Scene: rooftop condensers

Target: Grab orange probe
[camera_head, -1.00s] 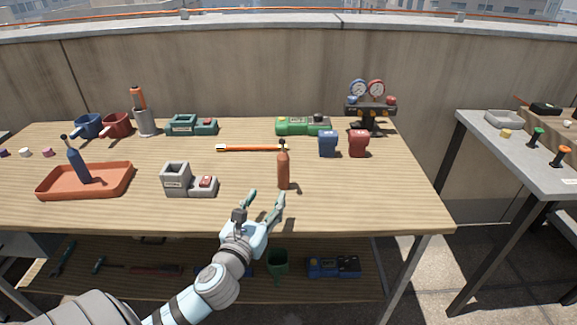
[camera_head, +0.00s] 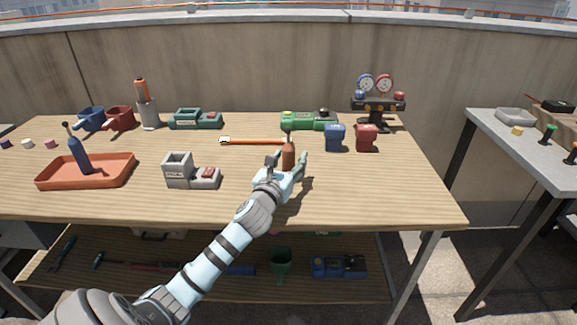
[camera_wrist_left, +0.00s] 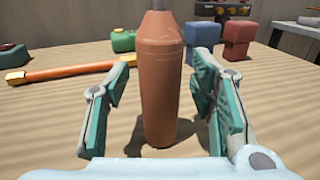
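The orange probe (camera_head: 289,153), a rust-orange tapered body with a thin dark tip, stands upright on the wooden table (camera_head: 340,190). In the left wrist view the probe (camera_wrist_left: 160,85) stands between the two green-padded fingers, and its top is cut off by the frame edge. My left gripper (camera_head: 287,160) is open around the probe, with a visible gap on each side; the left wrist view shows its fingers (camera_wrist_left: 160,98) apart. In the head view the hand hides the probe's lower part. My right gripper is not in view.
An orange rod (camera_head: 252,141) lies behind and left of the probe. Blue (camera_head: 335,138) and red (camera_head: 366,138) blocks stand to its right. A grey holder (camera_head: 178,170) and an orange tray (camera_head: 110,170) with a blue probe (camera_head: 79,155) are to the left. The table's front right is clear.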

